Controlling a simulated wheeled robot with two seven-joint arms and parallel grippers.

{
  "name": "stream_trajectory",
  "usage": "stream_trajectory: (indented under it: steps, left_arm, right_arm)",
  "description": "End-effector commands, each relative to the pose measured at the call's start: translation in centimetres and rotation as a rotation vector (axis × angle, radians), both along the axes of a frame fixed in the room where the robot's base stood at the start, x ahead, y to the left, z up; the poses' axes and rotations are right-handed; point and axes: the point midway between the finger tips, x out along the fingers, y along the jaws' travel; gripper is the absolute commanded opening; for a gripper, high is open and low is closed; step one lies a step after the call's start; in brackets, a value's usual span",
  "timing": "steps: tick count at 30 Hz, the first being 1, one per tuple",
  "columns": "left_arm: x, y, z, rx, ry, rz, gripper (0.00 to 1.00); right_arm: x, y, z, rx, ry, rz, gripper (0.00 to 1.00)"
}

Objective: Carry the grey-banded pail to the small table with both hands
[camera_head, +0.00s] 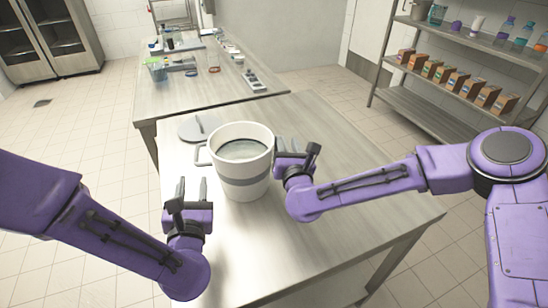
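The white pail with a grey band (244,185) stands upright on the near steel table (330,250). It is open at the top, with greyish contents inside. Its left handle (200,155) sticks out free; its right handle is hidden by my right gripper. My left gripper (190,190) is open and empty, in front and to the left of the pail, fingers pointing up and away. My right gripper (297,152) is close against the pail's right side, with its fingers apart; I cannot tell whether the handle lies between them. Which table is the small one is unclear.
A grey lid (199,128) lies behind the pail. A longer steel table (205,90) with several small items stands behind. A shelf rack (430,95) with boxes and bottles is at right. The near table's front right is clear, as is the tiled floor at left.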

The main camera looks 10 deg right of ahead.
Motion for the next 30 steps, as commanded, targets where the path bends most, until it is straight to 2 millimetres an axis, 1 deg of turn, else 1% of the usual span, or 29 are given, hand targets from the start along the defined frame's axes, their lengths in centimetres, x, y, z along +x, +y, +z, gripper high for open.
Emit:
stream_trajectory:
  steps: [2, 5, 8, 12, 15, 18, 22, 30]
  left_arm:
    - [-0.5, 0.0, 0.0, 0.001, 0.000, -0.001, 0.38]
    - [-0.6, 0.0, 0.0, 0.001, -0.001, 0.000, 0.38]
    - [-0.6, 0.0, 0.0, 0.001, 0.000, 0.000, 0.38]
    - [-0.6, 0.0, 0.0, 0.001, 0.000, 0.000, 0.38]
    - [-0.6, 0.0, 0.0, 0.001, 0.000, 0.000, 0.38]
    - [-0.6, 0.0, 0.0, 0.001, 0.000, 0.000, 0.38]
    - [-0.6, 0.0, 0.0, 0.001, 0.000, 0.000, 0.38]
    - [-0.6, 0.0, 0.0, 0.001, 0.000, 0.000, 0.38]
  right_arm:
    - [-0.1, 0.0, 0.0, 0.000, 0.000, 0.000, 0.38]
    - [-1.2, 0.0, 0.0, -0.001, 0.000, 0.002, 0.38]
    - [-3.4, 0.0, 0.0, 0.000, 0.002, 0.002, 0.38]
    - [-7.2, 0.0, 0.0, 0.001, 0.001, 0.004, 0.38]
    - [-9.4, -0.1, 0.0, 0.000, 0.000, 0.003, 0.38]
    - [-11.0, -0.1, 0.0, 0.000, 0.000, 0.003, 0.38]
    - [-12.0, -0.2, 0.0, 0.000, 0.000, 0.000, 0.38]
    - [-12.0, -0.2, 0.0, 0.000, -0.001, 0.000, 0.38]
